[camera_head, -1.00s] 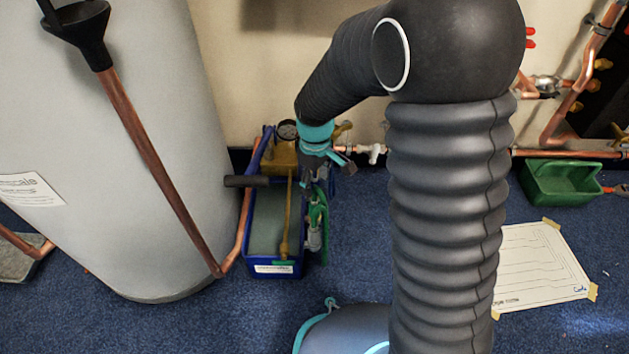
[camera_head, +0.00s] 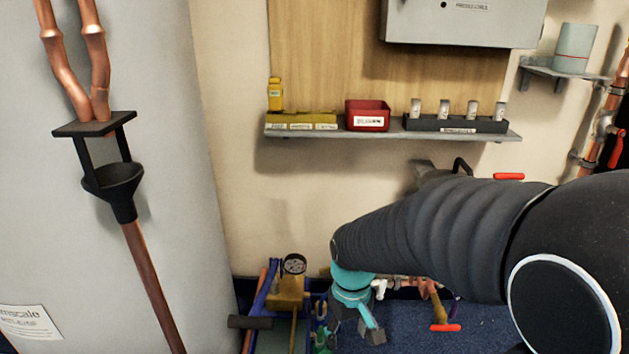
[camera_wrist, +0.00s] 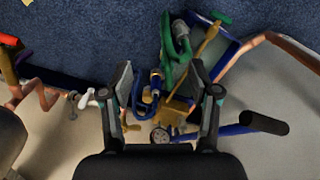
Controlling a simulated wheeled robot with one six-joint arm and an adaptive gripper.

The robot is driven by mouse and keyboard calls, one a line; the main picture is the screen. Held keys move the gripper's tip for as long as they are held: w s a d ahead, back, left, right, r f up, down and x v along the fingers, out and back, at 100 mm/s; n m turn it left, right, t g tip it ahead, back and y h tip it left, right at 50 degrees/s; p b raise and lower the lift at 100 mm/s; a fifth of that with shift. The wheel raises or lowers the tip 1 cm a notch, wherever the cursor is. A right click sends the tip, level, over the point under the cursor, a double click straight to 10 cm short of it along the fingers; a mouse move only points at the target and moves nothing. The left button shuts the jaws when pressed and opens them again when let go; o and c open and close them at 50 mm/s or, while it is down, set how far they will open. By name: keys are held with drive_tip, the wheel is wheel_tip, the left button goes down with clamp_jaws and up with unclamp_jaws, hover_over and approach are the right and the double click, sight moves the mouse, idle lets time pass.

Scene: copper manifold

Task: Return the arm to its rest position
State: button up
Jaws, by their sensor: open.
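My arm reaches in from the right edge in the head view, its dark ribbed sleeve ending in a teal wrist. My gripper (camera_head: 355,325) points down near the wall, just right of the blue test pump (camera_head: 268,320). In the wrist view my gripper (camera_wrist: 161,85) has its two fingers wide apart with nothing held between them. The blue pump (camera_wrist: 232,128) with its brass parts and round gauge (camera_wrist: 160,134) lies beyond and between the fingers. A green hose (camera_wrist: 178,60) shows there too.
A grey tank (camera_head: 150,230) with copper pipes stands at the left. A wall shelf (camera_head: 390,134) bears a red bin (camera_head: 367,115), yellow bins (camera_head: 302,120) and a black rack (camera_head: 455,124). Copper pipework with red-handled valves (camera_head: 446,327) runs along the wall behind my arm.

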drive_tip(key=s+d+r+m+t+p, duration=0.1)
drive_tip(key=s+d+r+t+p, duration=0.1)
drive_tip(key=r, duration=0.5)
drive_tip(key=s+d+r+m+t+p, duration=0.2)
drive_tip(key=s+d+r+p, duration=0.1)
drive_tip(key=s+r, duration=0.3)
drive_tip(key=s+d+r+m+t+p, duration=0.1)
drive_tip(key=s+d+r+p, duration=0.2)
drive_tip(key=r, duration=0.7)
drive_tip(key=shift+s+d+m+t, duration=0.3)
drive_tip(key=shift+s+d+t, duration=0.1)
drive_tip(key=shift+s+d, duration=0.15)
